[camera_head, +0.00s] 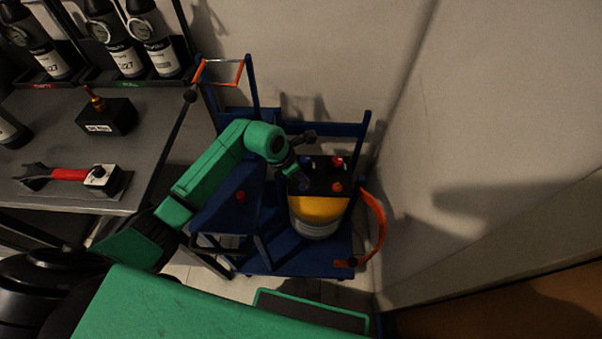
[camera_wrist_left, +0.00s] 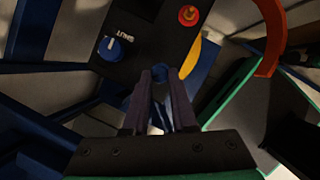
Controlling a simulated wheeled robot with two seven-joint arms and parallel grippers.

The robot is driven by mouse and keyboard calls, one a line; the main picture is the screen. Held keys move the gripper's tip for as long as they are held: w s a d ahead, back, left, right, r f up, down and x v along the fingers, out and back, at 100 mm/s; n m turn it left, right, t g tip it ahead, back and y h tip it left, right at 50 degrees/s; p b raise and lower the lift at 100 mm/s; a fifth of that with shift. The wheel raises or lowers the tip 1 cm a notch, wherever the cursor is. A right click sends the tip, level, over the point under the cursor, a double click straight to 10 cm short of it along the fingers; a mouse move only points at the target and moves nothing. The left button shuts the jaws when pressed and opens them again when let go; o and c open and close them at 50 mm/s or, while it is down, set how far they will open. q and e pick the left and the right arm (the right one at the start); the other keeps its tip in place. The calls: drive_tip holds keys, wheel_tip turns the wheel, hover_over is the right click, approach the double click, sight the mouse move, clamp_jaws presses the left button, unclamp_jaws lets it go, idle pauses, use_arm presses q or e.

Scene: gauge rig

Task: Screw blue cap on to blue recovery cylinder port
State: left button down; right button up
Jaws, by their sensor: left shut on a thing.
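The recovery cylinder (camera_head: 318,220), yellow above and pale below, stands on a blue cart under a black top panel (camera_head: 321,176). My left gripper (camera_head: 301,181) is at the left front part of this panel. A blue knob (camera_wrist_left: 115,48) marked SHUT is on the panel beside the fingers. My right gripper is not in view.
Red knobs (camera_head: 337,162) stand on the panel near the gripper. An orange hose (camera_head: 376,225) curves along the right of the blue cart (camera_head: 290,262). A grey bench (camera_head: 60,135) with bottles and a red-handled tool (camera_head: 70,174) is at left. A wall is close behind and right.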

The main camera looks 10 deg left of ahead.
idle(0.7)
use_arm(q)
drive_tip(key=shift+f+b, duration=1.05)
drive_tip(key=shift+f, duration=0.1)
drive_tip(key=shift+f, duration=0.2)
idle(0.9)
drive_tip(key=shift+f+m+b, duration=0.1)
drive_tip(key=shift+m+b, duration=0.4)
drive_tip(key=shift+b, duration=0.25)
drive_tip(key=shift+s+d+r+m+b, duration=0.1)
drive_tip(key=shift+s+r+m+b, duration=0.1)
drive_tip(key=shift+m+b, duration=0.2)
drive_tip(key=c, duration=1.1)
unclamp_jaws()
drive_tip(key=shift+s+r, duration=0.1)
drive_tip(key=shift+r, duration=0.1)
drive_tip(key=o, duration=0.5)
drive_tip(key=shift+r, duration=0.1)
drive_tip(key=shift+c, duration=0.2)
